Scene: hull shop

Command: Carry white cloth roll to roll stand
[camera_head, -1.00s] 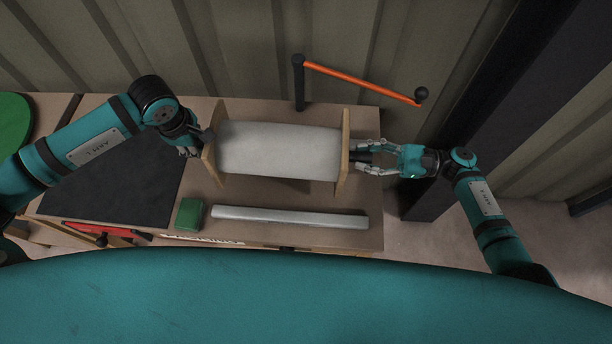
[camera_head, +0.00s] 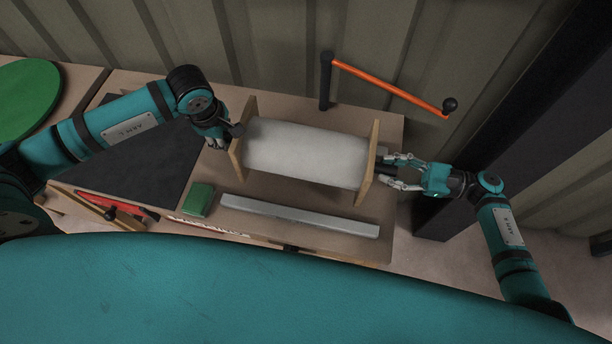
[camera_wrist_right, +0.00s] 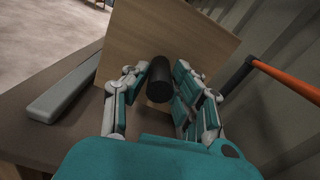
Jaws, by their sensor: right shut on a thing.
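The white cloth roll (camera_head: 305,152) lies level between two upright wooden end plates, the left plate (camera_head: 241,150) and the right plate (camera_head: 368,165), above the wooden bench top. My right gripper (camera_head: 396,170) is outside the right plate. In the right wrist view its fingers (camera_wrist_right: 158,92) are shut on a black peg (camera_wrist_right: 158,75) standing out from the wooden end plate (camera_wrist_right: 150,40). My left gripper (camera_head: 222,137) is at the outer side of the left plate, by a dark stub; its fingers are too small to read. I cannot make out a separate roll stand.
An orange-armed crank on a black post (camera_head: 326,80) stands behind the roll. A grey bar (camera_head: 300,216) and green block (camera_head: 198,199) lie in front. A dark mat (camera_head: 140,165) lies left, a green disc (camera_head: 25,95) farther left. A dark column (camera_head: 500,130) stands right.

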